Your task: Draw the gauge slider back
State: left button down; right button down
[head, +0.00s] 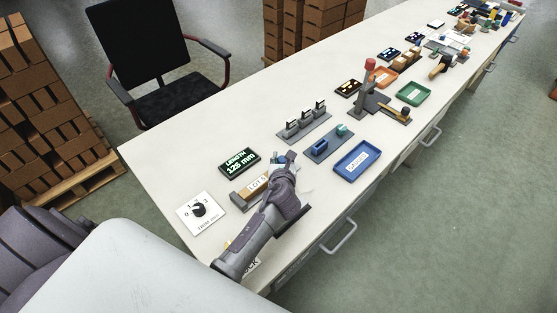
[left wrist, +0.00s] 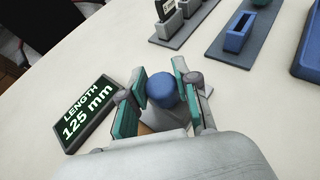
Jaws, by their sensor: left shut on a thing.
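The length gauge (head: 238,197) lies on the long white table, with a wooden block labelled LOT 5 (head: 257,186) along it. A round blue knob, apparently the gauge slider's (left wrist: 162,86), sits between the fingers of my left gripper (left wrist: 164,92). In the head view my left gripper (head: 281,160) comes down over the gauge's far end and hides most of the slider. It is shut on the knob. A black display (head: 240,162) reads LENGTH 125 mm; it also shows in the left wrist view (left wrist: 88,114). My right gripper is out of view.
A white dial plate (head: 201,214) lies near the table's near end. Beyond the gripper are a grey stand with several upright blocks (head: 304,125), a blue-grey fixture (head: 327,146) and a blue tray (head: 357,161). Bare table lies left of the display.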

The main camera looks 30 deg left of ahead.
pick_arm(q)
jog(key=shift+w+r, duration=0.1)
jog(key=shift+r, duration=0.05)
jog(key=c, duration=1.1)
grip_release()
jog(key=shift+o, duration=1.4)
jog(key=shift+w+d, duration=0.1)
jog(key=shift+w, duration=0.05)
jog(key=v, duration=1.2)
jog(key=shift+f, duration=0.3)
